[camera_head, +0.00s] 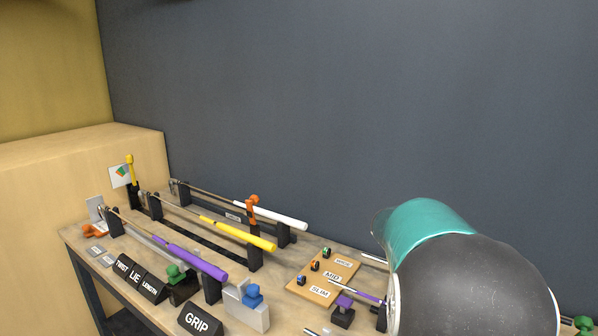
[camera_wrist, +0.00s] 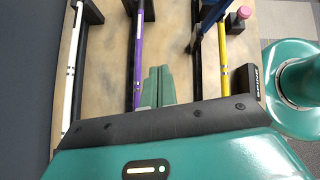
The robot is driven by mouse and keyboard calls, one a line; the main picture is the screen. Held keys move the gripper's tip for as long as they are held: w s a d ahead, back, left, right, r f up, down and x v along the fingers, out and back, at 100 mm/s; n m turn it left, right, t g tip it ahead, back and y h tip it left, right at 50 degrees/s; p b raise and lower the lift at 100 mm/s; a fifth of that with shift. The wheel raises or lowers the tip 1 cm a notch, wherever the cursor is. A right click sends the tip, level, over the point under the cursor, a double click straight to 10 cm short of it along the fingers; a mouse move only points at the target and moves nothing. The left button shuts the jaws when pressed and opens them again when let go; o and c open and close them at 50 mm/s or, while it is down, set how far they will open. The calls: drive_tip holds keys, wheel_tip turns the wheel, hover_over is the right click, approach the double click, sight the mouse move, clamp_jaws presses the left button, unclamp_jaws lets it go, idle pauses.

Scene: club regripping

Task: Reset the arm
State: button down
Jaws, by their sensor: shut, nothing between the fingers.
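My gripper (camera_wrist: 159,72) shows in the wrist view as two green fingers pressed together, with nothing between them. It is above the workbench (camera_wrist: 110,63), just right of a purple-gripped club (camera_wrist: 138,60). A yellow club (camera_wrist: 223,62) lies to its right and a white-gripped club (camera_wrist: 74,70) to its left. In the head view, my teal and dark arm fills the lower right and my fingers are hidden. That view also shows a purple grip (camera_head: 190,257), a yellow grip (camera_head: 238,234) and a white grip (camera_head: 270,215) on black stands.
A wooden board (camera_head: 340,268) marked WIDE, MID and SLIM sits near my arm. Black signs, including GRIP (camera_head: 197,320), and a grey block with a blue knob (camera_head: 252,294) line the front. A dark wall (camera_head: 350,100) stands behind the bench.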

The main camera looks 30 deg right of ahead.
drive_tip(key=a+r+m+t+y, duration=0.2)
drive_tip(key=a+t, duration=1.1)
drive_tip(key=a, duration=2.2)
drive_tip(key=m+y, duration=0.3)
drive_tip(key=m, duration=0.3)
drive_tip(key=shift+w+a+r+m, duration=0.15)
drive_tip(key=shift+w+a+m, duration=0.15)
drive_tip(key=shift+w, duration=0.1)
drive_tip(key=shift+w+d, duration=0.1)
drive_tip(key=shift+d, duration=0.1)
